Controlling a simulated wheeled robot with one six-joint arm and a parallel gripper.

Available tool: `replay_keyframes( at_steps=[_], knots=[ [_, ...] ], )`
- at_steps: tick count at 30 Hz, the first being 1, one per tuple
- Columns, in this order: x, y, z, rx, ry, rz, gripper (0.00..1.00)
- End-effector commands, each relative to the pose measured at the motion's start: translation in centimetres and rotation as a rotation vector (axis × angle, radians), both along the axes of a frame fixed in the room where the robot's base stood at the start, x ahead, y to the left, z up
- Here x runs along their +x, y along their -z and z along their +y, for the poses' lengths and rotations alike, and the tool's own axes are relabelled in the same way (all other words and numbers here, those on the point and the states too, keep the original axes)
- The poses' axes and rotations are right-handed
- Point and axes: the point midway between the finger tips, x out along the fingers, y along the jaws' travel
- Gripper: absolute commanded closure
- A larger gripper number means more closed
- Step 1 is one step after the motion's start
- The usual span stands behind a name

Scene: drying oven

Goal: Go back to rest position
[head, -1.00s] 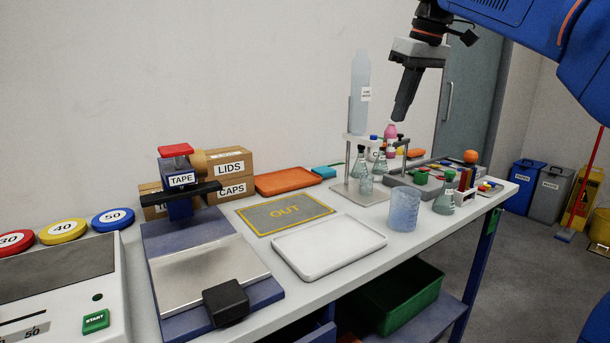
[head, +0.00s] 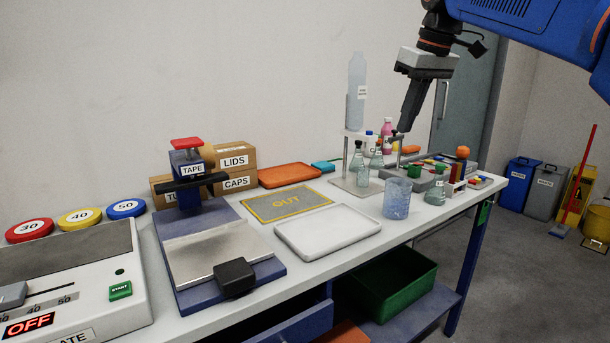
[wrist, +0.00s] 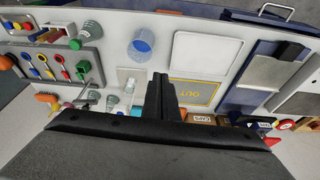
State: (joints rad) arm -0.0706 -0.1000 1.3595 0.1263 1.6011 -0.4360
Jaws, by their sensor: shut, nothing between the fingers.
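My gripper (head: 407,126) hangs from my arm at the upper right of the head view, above the right part of the white bench (head: 345,258). Its fingers are shut with nothing between them and point down. In the wrist view my gripper (wrist: 160,80) shows as dark fingers pressed together over the bench, clear of the things on it. In the head view the fingertips overlap the area of the pink bottle (head: 386,135) and glass flasks (head: 358,165), but the gripper looks nearer and higher than these.
A tall clear bottle (head: 357,80) on a stand is left of my gripper.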

Motion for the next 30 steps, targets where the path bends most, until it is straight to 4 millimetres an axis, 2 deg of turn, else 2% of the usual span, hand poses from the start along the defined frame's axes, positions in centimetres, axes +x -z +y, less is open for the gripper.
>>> replay_keyframes(
  at_steps=[5, 11, 20, 30],
  knots=[
    [-1.8, 1.5, -0.6, 0.002, 0.037, -0.005, 1.0],
    [-4.9, 4.6, -1.5, 0.005, 0.104, -0.013, 1.0],
    [-11.1, 11.6, -3.2, 0.011, 0.226, -0.033, 1.0],
    [-18.3, 21.0, -4.9, 0.018, 0.356, -0.059, 1.0]
  ],
)
